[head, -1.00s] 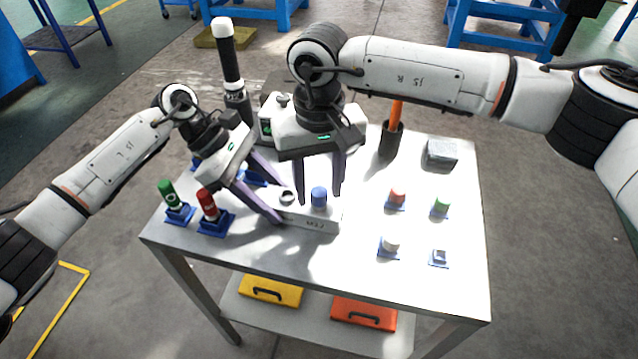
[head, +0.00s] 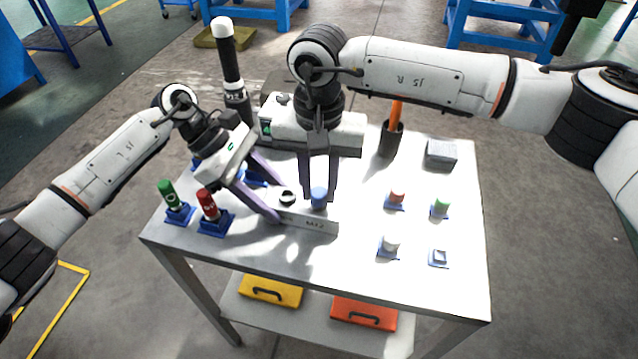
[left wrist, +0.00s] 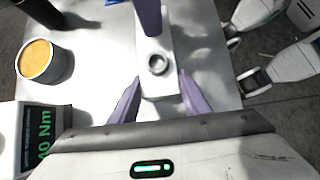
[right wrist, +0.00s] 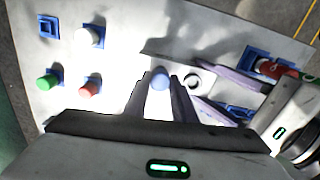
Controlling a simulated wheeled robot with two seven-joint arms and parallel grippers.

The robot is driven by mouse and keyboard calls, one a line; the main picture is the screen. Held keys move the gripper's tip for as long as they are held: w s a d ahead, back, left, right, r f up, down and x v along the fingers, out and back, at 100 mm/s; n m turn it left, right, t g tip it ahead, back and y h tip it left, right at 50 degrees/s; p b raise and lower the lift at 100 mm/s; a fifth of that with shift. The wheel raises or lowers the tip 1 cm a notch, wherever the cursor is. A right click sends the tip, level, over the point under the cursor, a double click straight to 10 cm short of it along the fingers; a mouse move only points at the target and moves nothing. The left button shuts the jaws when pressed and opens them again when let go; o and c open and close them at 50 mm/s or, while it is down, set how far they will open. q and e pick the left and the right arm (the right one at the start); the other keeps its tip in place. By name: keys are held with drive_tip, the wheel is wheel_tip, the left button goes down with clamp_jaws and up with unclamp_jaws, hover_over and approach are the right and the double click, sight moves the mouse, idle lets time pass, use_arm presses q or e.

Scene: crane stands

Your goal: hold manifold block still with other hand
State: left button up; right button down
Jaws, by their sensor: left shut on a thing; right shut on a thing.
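The manifold block (head: 310,222) is a pale grey bar on the table, with an empty dark-ringed port (head: 287,197) and a blue cap (head: 319,201) on its top. My left gripper (head: 272,200) is shut on the block's left part; in the left wrist view its fingers (left wrist: 158,100) flank the block near the open port. My right gripper (head: 318,194) is shut on the blue cap, which also shows between its fingers in the right wrist view (right wrist: 159,79). The cap sits at the block; whether it is seated cannot be told.
Red (head: 397,199), green (head: 440,207) and white (head: 390,244) caps stand in blue holders on the right. Red (head: 208,206) and green (head: 167,192) cylinders stand on the left. A black cup (head: 391,140) with an orange handle and a grey box (head: 441,153) are behind. The front of the table is clear.

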use_arm(q)
drive_tip(key=shift+r, duration=0.1)
use_arm(e)
drive_tip(key=m, duration=0.2)
drive_tip(key=shift+m, duration=0.3)
drive_tip(key=c, duration=1.4)
unclamp_jaws()
drive_tip(key=shift+r, duration=0.1)
drive_tip(key=shift+r, duration=2.4)
drive_tip(key=shift+r, duration=0.1)
use_arm(q)
drive_tip(key=o, duration=1.3)
use_arm(e)
wheel_tip(320, 180, up, 12)
drive_tip(key=shift+f, duration=0.1)
